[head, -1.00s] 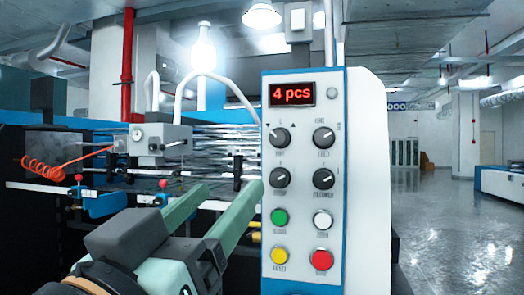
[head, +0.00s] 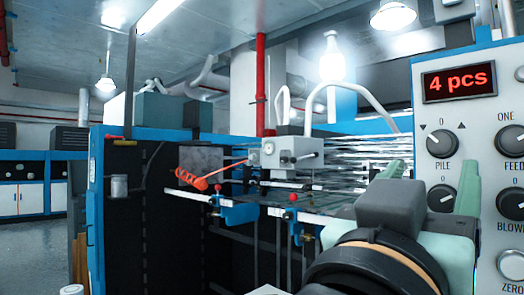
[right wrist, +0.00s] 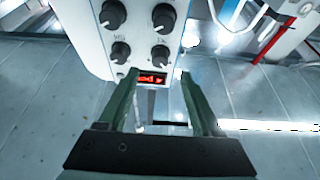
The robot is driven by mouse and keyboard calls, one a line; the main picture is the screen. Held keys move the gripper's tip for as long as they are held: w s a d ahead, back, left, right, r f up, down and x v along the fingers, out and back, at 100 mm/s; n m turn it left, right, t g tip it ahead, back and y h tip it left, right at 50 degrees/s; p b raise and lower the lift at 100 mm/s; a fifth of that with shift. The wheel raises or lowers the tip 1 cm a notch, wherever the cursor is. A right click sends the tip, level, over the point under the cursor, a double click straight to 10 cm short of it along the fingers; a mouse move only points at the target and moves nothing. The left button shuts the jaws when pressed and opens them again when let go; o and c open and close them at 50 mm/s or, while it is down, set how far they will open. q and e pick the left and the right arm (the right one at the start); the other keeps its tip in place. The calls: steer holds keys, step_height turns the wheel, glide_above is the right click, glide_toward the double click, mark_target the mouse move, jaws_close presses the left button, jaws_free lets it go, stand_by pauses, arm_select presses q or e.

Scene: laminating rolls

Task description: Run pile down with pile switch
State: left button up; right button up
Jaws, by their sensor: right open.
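The pile switch (head: 442,143) is a round dark knob labelled PILE, with a 0 and two triangles above it. It sits below the red "4 pcs" display (head: 459,83) on the control panel (head: 420,75). My right gripper (head: 433,172) is open and empty, its green fingers below and in front of the switch in the head view. In the right wrist view, the panel is upside down. The display (right wrist: 153,79) shows between the open fingertips, with several knobs above it; their labels are unreadable. My left gripper is not in view.
The blue-framed machine (head: 96,180) stands left of the panel, with a grey box (head: 293,152), an orange coiled hose (head: 200,180) and red-topped blue clamps (head: 238,213). A FEED knob (head: 511,141) is right of the pile switch. Open floor (head: 40,245) lies at far left.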

mark_target(438, 148)
steer(key=x, duration=0.6)
steer(key=shift+w+d+r+p, duration=0.1)
steer(key=shift+w+d+p, duration=0.1)
steer(key=shift+p, duration=0.1)
jaws_close()
